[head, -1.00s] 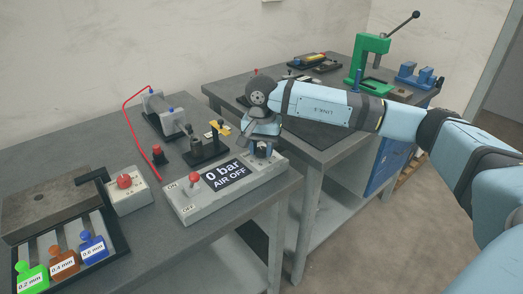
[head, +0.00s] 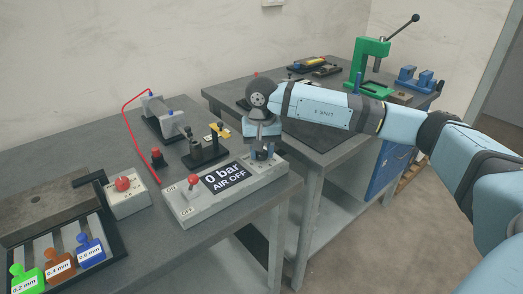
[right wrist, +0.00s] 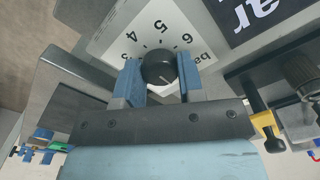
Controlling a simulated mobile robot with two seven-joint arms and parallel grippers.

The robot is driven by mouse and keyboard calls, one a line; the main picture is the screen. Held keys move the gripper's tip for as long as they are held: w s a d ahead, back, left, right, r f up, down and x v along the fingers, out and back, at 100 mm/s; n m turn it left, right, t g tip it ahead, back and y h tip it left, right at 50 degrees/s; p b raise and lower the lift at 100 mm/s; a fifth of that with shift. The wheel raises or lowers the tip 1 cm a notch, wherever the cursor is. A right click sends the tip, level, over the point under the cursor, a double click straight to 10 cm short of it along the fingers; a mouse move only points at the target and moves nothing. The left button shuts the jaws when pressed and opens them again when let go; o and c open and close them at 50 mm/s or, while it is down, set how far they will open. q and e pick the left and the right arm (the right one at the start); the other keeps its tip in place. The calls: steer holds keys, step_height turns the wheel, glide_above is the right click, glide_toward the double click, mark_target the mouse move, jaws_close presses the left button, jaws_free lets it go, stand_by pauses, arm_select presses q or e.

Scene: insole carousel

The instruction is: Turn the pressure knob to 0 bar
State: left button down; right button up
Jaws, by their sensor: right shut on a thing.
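The pressure knob (right wrist: 157,64) is a round black knob with a light pointer line, on a white dial (right wrist: 145,32) with printed numbers. My right gripper (right wrist: 158,76) is shut on the knob, one blue finger on each side. In the head view the same gripper (head: 263,153) points down at the right end of the grey control box (head: 232,202) and hides most of the knob. My left gripper is not in view.
A red-tipped ON/OFF toggle (head: 193,181) stands on the box left of the display. Behind the box are a black fixture with a yellow part (head: 219,130) and a small red button (head: 157,155). A box with a red button (head: 123,184) stands to the left.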

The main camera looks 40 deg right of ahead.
steer(key=o, duration=0.9)
arm_select(q)
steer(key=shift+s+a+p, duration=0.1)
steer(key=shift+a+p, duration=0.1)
steer(key=shift+p, duration=0.7)
arm_select(e)
step_height(320, 180, up, 14)
steer(key=shift+f, duration=0.1)
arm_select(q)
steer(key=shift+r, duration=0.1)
